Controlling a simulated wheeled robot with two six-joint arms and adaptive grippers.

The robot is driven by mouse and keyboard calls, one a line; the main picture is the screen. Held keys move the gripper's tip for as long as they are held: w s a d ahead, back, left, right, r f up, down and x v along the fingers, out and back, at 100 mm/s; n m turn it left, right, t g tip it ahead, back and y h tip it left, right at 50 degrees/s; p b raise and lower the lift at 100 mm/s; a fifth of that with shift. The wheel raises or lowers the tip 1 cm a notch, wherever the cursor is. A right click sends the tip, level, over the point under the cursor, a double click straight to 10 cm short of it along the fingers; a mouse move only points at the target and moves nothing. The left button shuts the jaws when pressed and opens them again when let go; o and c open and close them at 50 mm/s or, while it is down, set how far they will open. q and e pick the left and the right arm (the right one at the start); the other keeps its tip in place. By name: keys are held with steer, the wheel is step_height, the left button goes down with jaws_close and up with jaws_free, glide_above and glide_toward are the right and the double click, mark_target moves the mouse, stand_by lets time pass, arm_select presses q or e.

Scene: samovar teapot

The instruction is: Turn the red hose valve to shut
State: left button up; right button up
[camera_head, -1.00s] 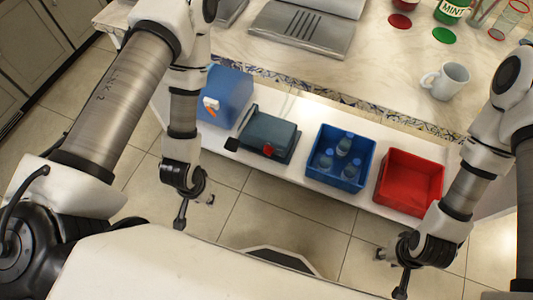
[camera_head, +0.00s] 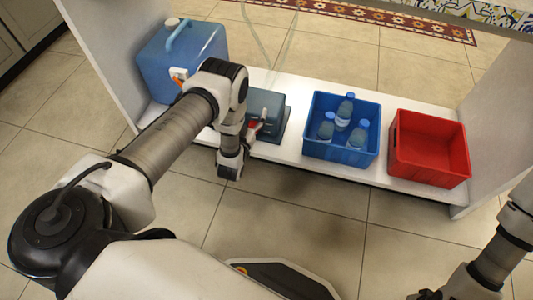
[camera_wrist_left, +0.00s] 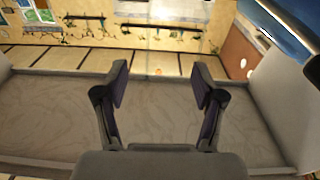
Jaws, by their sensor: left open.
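The red valve (camera_head: 253,124) is a small red patch at the front of a dark teal box (camera_head: 270,106) on the low white shelf, in the head view. My left gripper (camera_head: 257,127) is close in front of it and partly covers it; I cannot tell whether they touch. The left wrist view shows its two fingers (camera_wrist_left: 160,92) apart with nothing held between them. The valve is not clearly visible there. My right gripper (camera_head: 428,295) is at the bottom edge of the head view, partly cut off.
A blue jug (camera_head: 162,68) with a white tap stands left of the teal box. Thin clear hose (camera_head: 262,45) rises behind the box. To the right are a blue crate (camera_head: 318,147) with bottles and an empty red crate (camera_head: 430,176). White side panels (camera_head: 98,42) bound the shelf.

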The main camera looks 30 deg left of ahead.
arm_select(q)
steer(key=s+a+f+g+b, duration=0.15)
steer(key=f+b, duration=0.25)
steer(key=f, duration=0.4)
steer(key=s+d+f+t+b, duration=0.1)
steer(key=s+f+b, duration=0.15)
steer(key=f, duration=0.65)
steer(key=shift+g, duration=0.25)
steer(key=b+x, duration=0.2)
steer(key=x, duration=0.1)
steer(key=b+x, duration=0.2)
steer(key=x, duration=0.2)
steer(key=shift+a+r, duration=0.15)
steer(key=shift+r, duration=0.1)
steer(key=shift+w+a+r, duration=0.15)
steer(key=shift+w, duration=0.3)
steer(key=c, duration=1.1)
arm_select(e)
step_height(320, 180, down, 14)
steer(key=shift+s+d+f, duration=0.15)
steer(key=shift+s+d, duration=0.05)
